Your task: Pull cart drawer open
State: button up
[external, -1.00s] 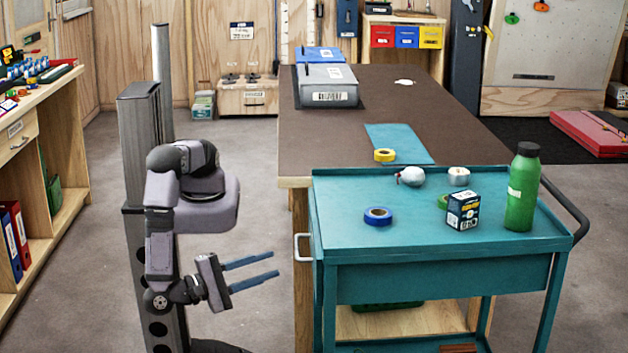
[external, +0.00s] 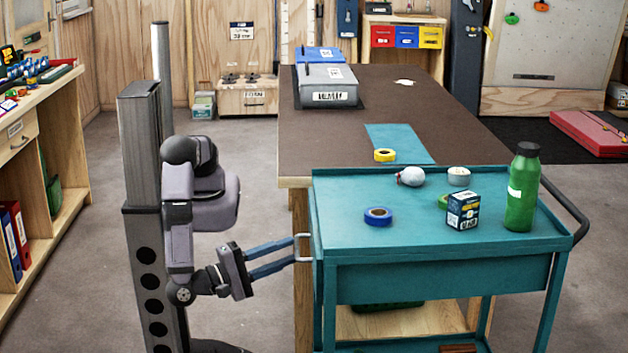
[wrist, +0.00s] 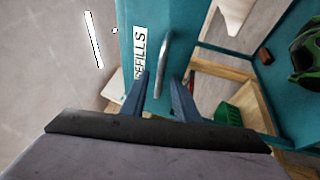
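The teal cart (external: 345,215) stands at the right, in front of the workbench. Its drawer front, labelled "REFILLS", shows in the wrist view (wrist: 139,30) with a silver handle (wrist: 163,62). The handle (external: 300,247) also shows on the cart's left side in the external view. My gripper (external: 295,251) reaches right toward it with blue fingers. In the wrist view my gripper (wrist: 165,92) is open, one finger on each side of the handle's lower end, with gaps showing. The drawer appears closed against the cart.
On the cart top are blue tape (external: 378,216), a small box (external: 462,210), a green bottle (external: 523,188) and a white roll (external: 458,176). The brown workbench (external: 400,110) stands behind. Floor left of the cart (external: 255,200) is clear.

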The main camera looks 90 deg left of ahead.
jog(key=shift+x, duration=0.9)
grip_shut()
jog(key=s+p, duration=0.3)
jog(key=s, duration=1.4)
jog(key=shift+s+p, duration=0.3)
jog(key=shift+p, duration=0.1)
